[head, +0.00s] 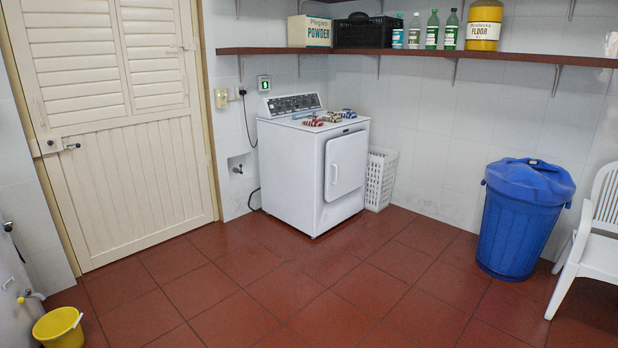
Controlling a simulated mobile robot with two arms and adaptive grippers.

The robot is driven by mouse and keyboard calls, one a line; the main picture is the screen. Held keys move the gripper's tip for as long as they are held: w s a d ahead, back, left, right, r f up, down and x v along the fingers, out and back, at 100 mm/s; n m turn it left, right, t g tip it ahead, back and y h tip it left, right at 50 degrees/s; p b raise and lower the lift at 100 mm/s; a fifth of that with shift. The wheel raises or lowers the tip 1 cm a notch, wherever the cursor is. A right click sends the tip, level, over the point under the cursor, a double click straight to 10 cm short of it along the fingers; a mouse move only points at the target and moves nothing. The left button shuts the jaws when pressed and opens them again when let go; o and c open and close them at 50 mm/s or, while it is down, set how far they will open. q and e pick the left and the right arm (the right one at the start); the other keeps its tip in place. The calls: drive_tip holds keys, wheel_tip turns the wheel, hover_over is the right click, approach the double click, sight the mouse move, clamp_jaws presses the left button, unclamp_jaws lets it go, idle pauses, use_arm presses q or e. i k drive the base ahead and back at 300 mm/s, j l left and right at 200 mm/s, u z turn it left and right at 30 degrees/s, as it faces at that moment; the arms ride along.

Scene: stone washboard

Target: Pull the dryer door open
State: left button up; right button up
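The white dryer (292,190) stands against the far wall, a little left of the middle of the head view. Its square door (346,165) is on the front face and looks closed. The control panel is at the top back of the dryer. Several small red, blue and tan items (328,118) lie on its top. Neither of my grippers is in the head view.
The red tiled floor (290,290) before the dryer is clear. A white basket (381,178) stands right of the dryer. A blue bin (518,220) and white chair (596,235) are at the right. A yellow bucket (59,330) is at lower left. A shelf (420,53) runs above.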

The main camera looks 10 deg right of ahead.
sight(345, 156)
drive_tip(key=i+l+z, duration=0.3)
drive_tip(key=i, duration=0.8)
drive_tip(key=i+z, duration=0.3)
drive_tip(key=i, duration=0.75)
